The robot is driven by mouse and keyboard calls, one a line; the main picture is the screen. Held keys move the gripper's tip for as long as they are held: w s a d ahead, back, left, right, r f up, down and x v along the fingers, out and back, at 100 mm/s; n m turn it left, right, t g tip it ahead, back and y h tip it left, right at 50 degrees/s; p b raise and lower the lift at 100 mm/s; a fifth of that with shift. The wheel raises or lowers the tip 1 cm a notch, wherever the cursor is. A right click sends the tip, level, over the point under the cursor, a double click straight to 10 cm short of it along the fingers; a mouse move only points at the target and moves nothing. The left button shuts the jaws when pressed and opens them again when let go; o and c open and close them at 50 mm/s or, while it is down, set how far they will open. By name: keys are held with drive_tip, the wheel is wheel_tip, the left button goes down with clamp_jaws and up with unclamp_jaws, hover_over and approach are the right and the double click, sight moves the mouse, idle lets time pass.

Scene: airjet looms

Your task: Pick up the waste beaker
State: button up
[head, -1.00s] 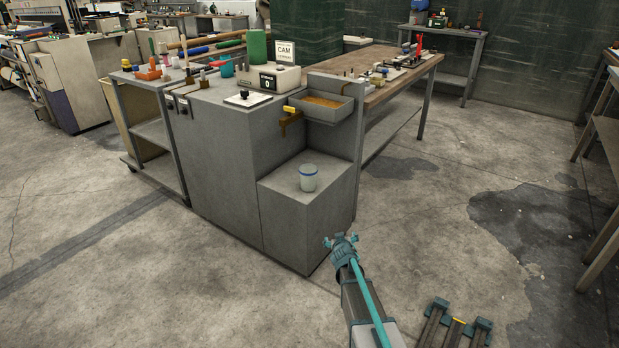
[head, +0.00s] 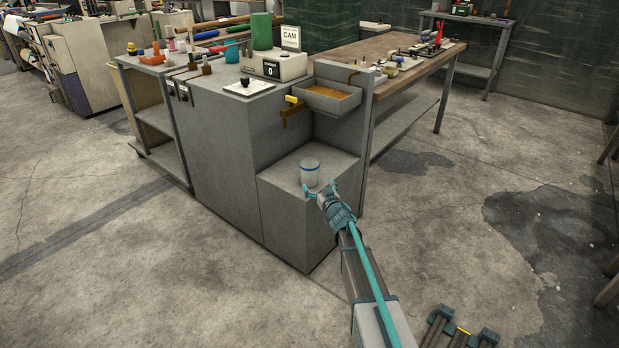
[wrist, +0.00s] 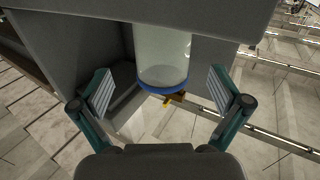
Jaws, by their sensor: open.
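The waste beaker (head: 310,172) is a pale translucent cup with a blue band near its top. It stands upright on the low grey ledge (head: 282,178) of the grey cabinet. My gripper (head: 320,188) is open and empty, close in front of the beaker on the near side. In the wrist view the beaker (wrist: 163,55) lies ahead, centred between the two spread fingers (wrist: 160,84), with its blue band toward the lower part of the picture. Neither finger visibly touches it.
A brown tap (head: 292,118) with a yellow handle juts out above and behind the beaker. A grey tray (head: 328,104) holding brown material hangs over the ledge. The cabinet's vertical panel (head: 368,130) stands to the right.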

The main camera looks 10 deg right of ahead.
sight(310, 173)
drive_tip(key=b+x, duration=0.1)
drive_tip(key=x, duration=0.6)
drive_tip(key=shift+w+a+r+b, duration=0.2)
drive_tip(key=shift+w+b, duration=0.05)
drive_tip(key=shift+b, duration=0.05)
drive_tip(key=c, duration=1.3)
drive_tip(key=shift+r, duration=0.1)
